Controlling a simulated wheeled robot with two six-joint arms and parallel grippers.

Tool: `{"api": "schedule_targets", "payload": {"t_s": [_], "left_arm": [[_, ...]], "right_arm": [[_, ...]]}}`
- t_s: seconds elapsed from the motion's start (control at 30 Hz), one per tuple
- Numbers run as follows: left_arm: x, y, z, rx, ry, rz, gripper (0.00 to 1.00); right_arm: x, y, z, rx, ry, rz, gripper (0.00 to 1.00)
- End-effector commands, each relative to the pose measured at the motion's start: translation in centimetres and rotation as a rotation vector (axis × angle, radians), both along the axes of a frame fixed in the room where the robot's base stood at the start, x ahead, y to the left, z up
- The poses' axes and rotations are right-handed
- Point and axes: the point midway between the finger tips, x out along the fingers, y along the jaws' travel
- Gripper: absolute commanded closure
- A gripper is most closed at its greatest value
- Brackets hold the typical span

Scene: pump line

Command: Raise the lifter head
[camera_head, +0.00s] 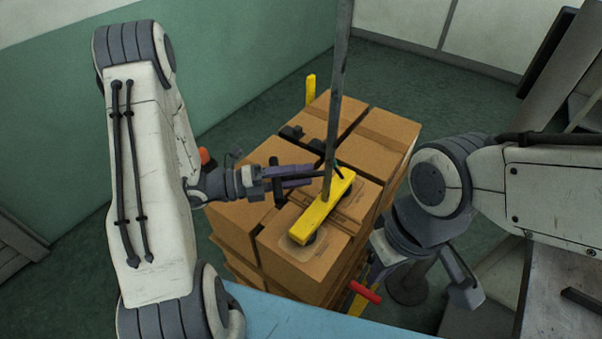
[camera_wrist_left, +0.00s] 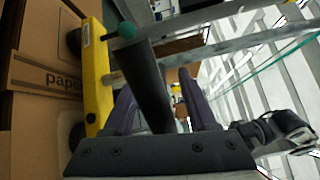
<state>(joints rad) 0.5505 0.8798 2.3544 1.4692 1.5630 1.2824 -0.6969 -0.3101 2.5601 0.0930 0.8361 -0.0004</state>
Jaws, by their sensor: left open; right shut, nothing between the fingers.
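The lifter head, a yellow bar (camera_head: 322,208) with dark suction cups beneath, rests on the top cardboard boxes. It also shows on the left in the left wrist view (camera_wrist_left: 95,75). A grey pole (camera_head: 337,90) rises from it. My left gripper (camera_head: 308,177) is open, coming from the left beside the bar's upright part. In the left wrist view a dark cylinder (camera_wrist_left: 148,80) appears between its purple fingers; I cannot tell whether they touch it. My right gripper (camera_head: 374,268) is shut and empty, low beside the stack's right side, partly hidden by its wrist.
Stacked cardboard boxes (camera_head: 385,133) fill the middle. A red handle (camera_head: 365,292) sticks out low at the front right of the stack. A yellow post (camera_head: 310,88) stands behind it. A blue surface (camera_head: 290,315) lies in front. Green floor is free behind.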

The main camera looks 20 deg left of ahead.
Motion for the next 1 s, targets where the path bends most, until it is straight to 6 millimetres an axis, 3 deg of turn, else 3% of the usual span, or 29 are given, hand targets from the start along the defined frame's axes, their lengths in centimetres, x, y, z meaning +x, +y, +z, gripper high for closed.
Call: {"api": "schedule_targets", "payload": {"t_s": [0.27, 0.3, 0.43, 0.47, 1.0], "left_arm": [[0.12, -0.37, 0.0, -0.001, 0.0, -0.002, 0.42], [0.12, -0.36, 0.0, -0.001, 0.0, -0.002, 0.46], [0.12, -0.35, 0.0, -0.001, 0.0, -0.002, 0.96], [0.12, -0.35, 0.0, 0.0, 0.0, -0.002, 1.0], [0.13, -0.31, -0.01, 0.002, -0.003, -0.002, 1.0]], "right_arm": [[0.0, 0.0, 0.01, 0.0, 0.0, 0.0, 1.0], [0.0, 0.0, 0.01, 0.0, 0.0, 0.0, 1.0], [0.0, 0.0, 0.01, 0.0, 0.0, 0.0, 1.0], [0.0, 0.0, 0.01, 0.0, 0.0, 0.0, 1.0], [0.0, 0.0, 0.01, 0.0, 0.0, 0.0, 1.0]]}}
